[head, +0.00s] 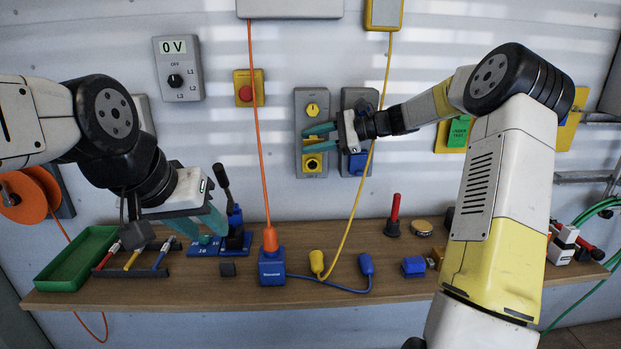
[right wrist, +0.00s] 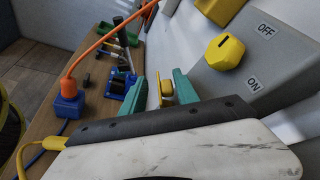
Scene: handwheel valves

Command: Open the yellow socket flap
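The yellow socket (head: 312,163) is low on the grey left-hand switch panel, below a yellow knob (head: 312,109). Yellow shows between my right gripper's fingers just above the socket; in the right wrist view this flap piece (right wrist: 166,88) stands between the teal fingertips. My right gripper (head: 320,138) is open, one finger above the other, at the panel front. Gaps show beside the flap; I cannot tell whether either finger touches it. The flap's exact angle is unclear. My left gripper (head: 201,222) is open and empty above the shelf at left.
A blue socket (head: 357,163) sits on the neighbouring panel, partly behind my right wrist. An orange cable (head: 259,130) and a yellow cable (head: 372,150) hang either side. Below, the wooden shelf (head: 340,293) holds a blue box (head: 272,267), plugs and a green tray (head: 78,258).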

